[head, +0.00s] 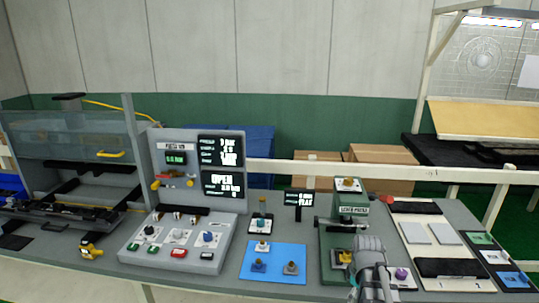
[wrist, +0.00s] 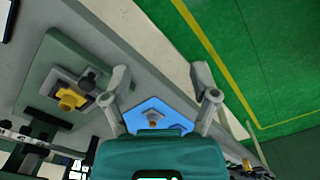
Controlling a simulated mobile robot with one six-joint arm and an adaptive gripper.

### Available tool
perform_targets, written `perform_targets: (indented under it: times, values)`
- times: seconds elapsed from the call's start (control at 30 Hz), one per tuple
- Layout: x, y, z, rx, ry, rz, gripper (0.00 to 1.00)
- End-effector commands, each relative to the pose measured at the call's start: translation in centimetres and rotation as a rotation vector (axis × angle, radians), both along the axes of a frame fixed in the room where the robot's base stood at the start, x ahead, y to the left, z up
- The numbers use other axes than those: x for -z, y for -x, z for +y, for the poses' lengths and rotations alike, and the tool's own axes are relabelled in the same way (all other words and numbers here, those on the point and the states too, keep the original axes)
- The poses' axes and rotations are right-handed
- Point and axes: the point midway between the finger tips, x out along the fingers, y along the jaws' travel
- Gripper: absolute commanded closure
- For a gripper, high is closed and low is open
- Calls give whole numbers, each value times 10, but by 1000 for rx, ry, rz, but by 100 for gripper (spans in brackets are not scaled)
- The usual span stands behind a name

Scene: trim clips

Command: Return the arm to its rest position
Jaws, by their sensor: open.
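My gripper (wrist: 165,85) shows in the wrist view with its two fingers spread apart and nothing between them. Part of my arm (head: 372,268) shows in the head view in front of the green lever press (head: 350,222), at the lower right of the bench; the fingertips are hard to make out there. In the wrist view the press base (wrist: 62,85) with a yellow and grey piece (wrist: 72,98) on it lies left of the fingers. The blue mat (wrist: 158,113) lies beyond and below the gap between the fingers.
The grey bench (head: 210,278) carries a control panel (head: 175,240) with two screens, a blue mat (head: 272,277) with several small clips, and a rack (head: 432,237) of grey and black pads at right. A clear-walled machine (head: 75,135) stands left. Green floor (wrist: 245,50) lies beyond the bench edge.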

Motion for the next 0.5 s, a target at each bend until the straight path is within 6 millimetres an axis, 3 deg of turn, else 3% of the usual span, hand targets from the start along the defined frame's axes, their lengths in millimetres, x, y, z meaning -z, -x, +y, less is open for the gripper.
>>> perform_targets:
  times: [0.5]
  values:
    - [59,32,70,553,1,1,24]
